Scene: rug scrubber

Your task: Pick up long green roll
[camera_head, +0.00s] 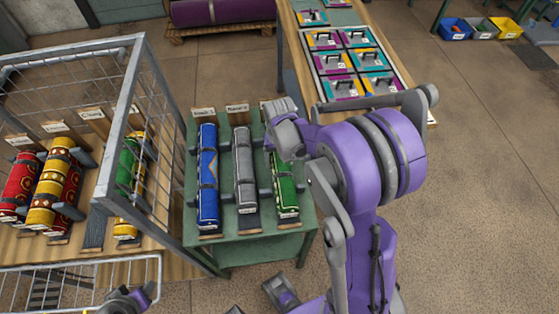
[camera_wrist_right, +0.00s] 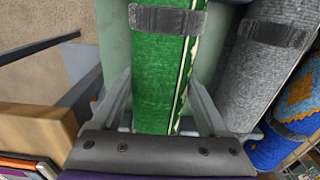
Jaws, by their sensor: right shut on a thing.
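The long green roll (camera_head: 285,185) lies in the right slot of the green stand (camera_head: 257,246), with dark straps around it. In the right wrist view the green roll (camera_wrist_right: 158,75) runs between my two fingers, with a grey strap across it. My right gripper (camera_wrist_right: 160,105) is shut on the roll, one finger along each side. In the head view my right wrist and arm cover the roll's far end. Part of my left arm, with the left gripper (camera_head: 128,300), shows at the bottom left edge; its jaws are not clear.
A grey roll (camera_head: 244,168) and a blue roll (camera_head: 208,175) lie beside it in the stand. A metal-framed rack (camera_head: 140,120) at left holds red, yellow and green rolls. A wooden table (camera_head: 293,62) with colourful boxes stands behind. The floor at right is open.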

